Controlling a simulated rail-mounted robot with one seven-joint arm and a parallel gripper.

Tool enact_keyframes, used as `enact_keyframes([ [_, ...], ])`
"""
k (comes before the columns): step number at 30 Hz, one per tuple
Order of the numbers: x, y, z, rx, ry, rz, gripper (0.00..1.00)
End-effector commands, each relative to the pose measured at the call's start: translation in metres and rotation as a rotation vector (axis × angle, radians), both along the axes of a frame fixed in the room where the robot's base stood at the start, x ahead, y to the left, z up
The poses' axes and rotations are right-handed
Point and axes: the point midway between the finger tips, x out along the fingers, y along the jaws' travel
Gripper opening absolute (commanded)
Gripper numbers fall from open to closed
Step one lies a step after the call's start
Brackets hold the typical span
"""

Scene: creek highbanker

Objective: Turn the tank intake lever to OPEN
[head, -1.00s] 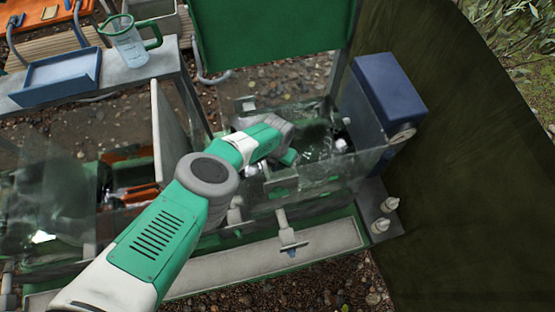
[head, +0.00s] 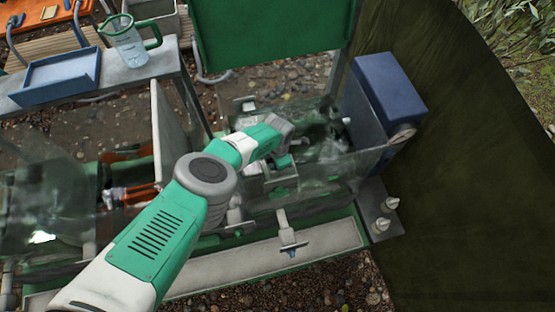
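My arm reaches over a clear-walled water tank (head: 345,170) in the middle of the head view. My gripper (head: 281,172) is at the arm's far end, low over the tank's left part. It is small and partly covered by my wrist, so its fingers do not show clearly.
Two pale knobs (head: 385,214) sit on a grey plate at the right front. A blue box (head: 390,85) stands at the tank's back right, beside a dark tarp (head: 465,190). A bench at the upper left holds a blue tray (head: 60,75) and a jug (head: 126,42).

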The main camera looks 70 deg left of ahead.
Motion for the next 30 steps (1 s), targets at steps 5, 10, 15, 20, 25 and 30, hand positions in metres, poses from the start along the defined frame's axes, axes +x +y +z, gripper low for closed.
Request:
enact_keyframes([
  [5,0.0,0.0,0.001,0.0,0.001,-0.015,0.04],
  [10,0.0,0.0,0.001,0.0,0.0,-0.017,0.04],
  [15,0.0,0.0,0.001,0.0,0.0,-0.017,0.04],
  [20,0.0,0.0,0.001,0.0,0.0,-0.016,0.49],
  [25,0.0,0.0,0.001,0.0,0.0,-0.016,0.49],
  [30,0.0,0.001,0.017,0.0,-0.001,-0.016,0.49],
])
